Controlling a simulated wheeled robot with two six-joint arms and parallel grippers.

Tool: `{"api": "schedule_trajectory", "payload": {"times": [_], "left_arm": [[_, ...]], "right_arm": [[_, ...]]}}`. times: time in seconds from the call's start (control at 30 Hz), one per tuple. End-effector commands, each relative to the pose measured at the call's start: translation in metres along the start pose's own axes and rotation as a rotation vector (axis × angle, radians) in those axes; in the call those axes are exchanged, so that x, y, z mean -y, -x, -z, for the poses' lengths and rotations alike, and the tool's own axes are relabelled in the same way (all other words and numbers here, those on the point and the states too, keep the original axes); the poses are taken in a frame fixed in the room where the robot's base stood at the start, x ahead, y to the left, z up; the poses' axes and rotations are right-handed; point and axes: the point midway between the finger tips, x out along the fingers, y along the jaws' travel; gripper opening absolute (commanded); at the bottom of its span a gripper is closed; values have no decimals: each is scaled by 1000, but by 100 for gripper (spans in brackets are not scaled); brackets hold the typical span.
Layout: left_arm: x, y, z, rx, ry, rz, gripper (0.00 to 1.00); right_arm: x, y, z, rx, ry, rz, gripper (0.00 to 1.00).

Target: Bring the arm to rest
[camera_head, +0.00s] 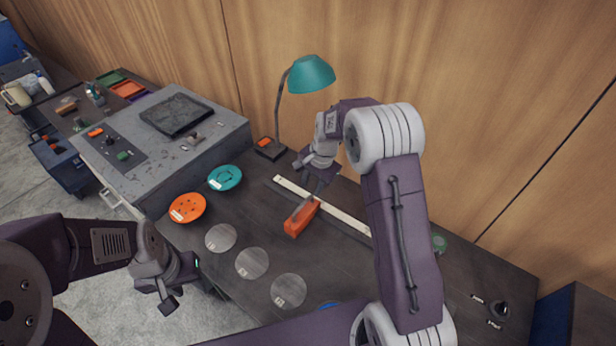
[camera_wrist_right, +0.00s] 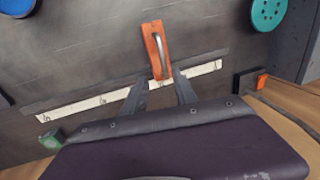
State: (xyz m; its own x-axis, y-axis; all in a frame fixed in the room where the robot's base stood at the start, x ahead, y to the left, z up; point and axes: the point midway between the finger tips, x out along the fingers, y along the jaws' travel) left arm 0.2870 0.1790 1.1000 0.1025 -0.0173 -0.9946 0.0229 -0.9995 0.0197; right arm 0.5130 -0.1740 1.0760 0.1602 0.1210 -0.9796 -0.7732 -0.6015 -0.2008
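My right gripper (camera_head: 314,192) is above the dark table, close to an orange block with a grey handle (camera_head: 296,226). In the right wrist view, the right gripper (camera_wrist_right: 160,76) has its two fingers spread apart. The near end of the orange block (camera_wrist_right: 151,42) shows between and beyond the fingertips, with no finger seen closed on it. My left gripper (camera_head: 182,284) hangs near the table's front left edge, over the floor. Its two fingers look apart, with nothing seen between them.
A white strip (camera_head: 345,219) lies along the table behind the orange block. A teal lamp (camera_head: 311,74) stands at the back by the wooden wall.

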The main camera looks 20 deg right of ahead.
Motion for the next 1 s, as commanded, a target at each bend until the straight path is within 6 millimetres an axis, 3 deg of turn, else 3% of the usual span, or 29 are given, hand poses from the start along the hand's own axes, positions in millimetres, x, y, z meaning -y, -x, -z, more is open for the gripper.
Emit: {"api": "schedule_trajectory", "payload": {"times": [0.2, 0.33, 0.43, 0.5, 0.7, 0.77, 0.87, 1.0], "left_arm": [[0, -5, 0, 0, 0, 0, 36], [0, -21, -2, 0, 0, 0, 36], [1, -38, -4, 0, 0, 0, 36], [1, -46, -5, 0, 0, 0, 36], [1, -54, -6, 0, 0, 0, 36], [1, -52, -5, 0, 0, 0, 36], [1, -51, -5, 0, 0, 0, 36], [1, -51, -5, 0, 0, 0, 36]], "right_arm": [[2, -2, 0, -4, 4, 5, 34], [10, 22, -6, -46, 30, 59, 34], [-22, 34, -37, -58, 94, 46, 34], [-56, 35, -62, -64, 203, 19, 34], [-160, 20, -126, -25, 618, -92, 34], [-182, 13, -137, 7, 730, -124, 34], [-184, 10, -136, 4, 863, -126, 34], [-183, 10, -136, 5, 896, -125, 34]]}}
